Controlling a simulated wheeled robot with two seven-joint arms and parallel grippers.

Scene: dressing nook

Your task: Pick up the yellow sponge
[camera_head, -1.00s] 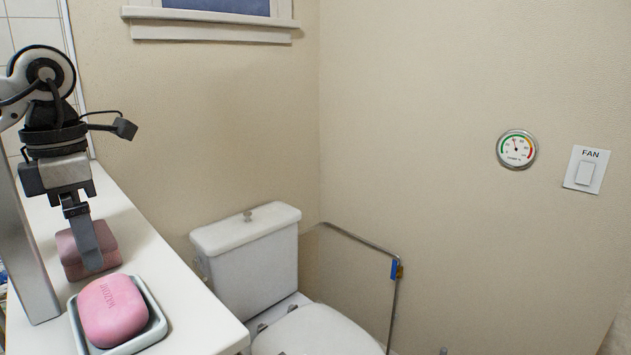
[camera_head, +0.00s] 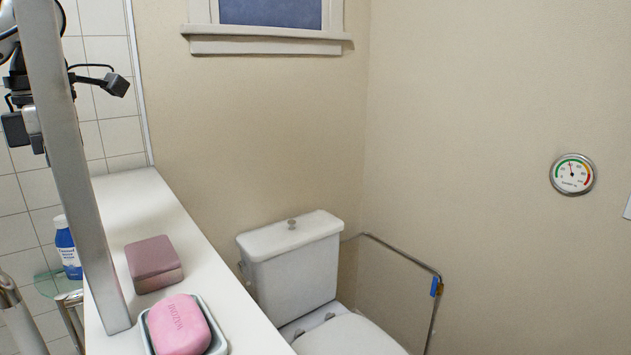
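No yellow sponge shows in this view. A dusty pink block (camera_head: 153,262) lies on the counter, apart from the gripper. My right gripper is not in view.
A pink soap bar (camera_head: 178,326) sits in a pale dish (camera_head: 221,343) on the white counter (camera_head: 240,316). The grey post (camera_head: 66,165) stands at the counter's left. A blue bottle (camera_head: 67,248) is beyond it. A toilet (camera_head: 291,260) stands right of the counter.

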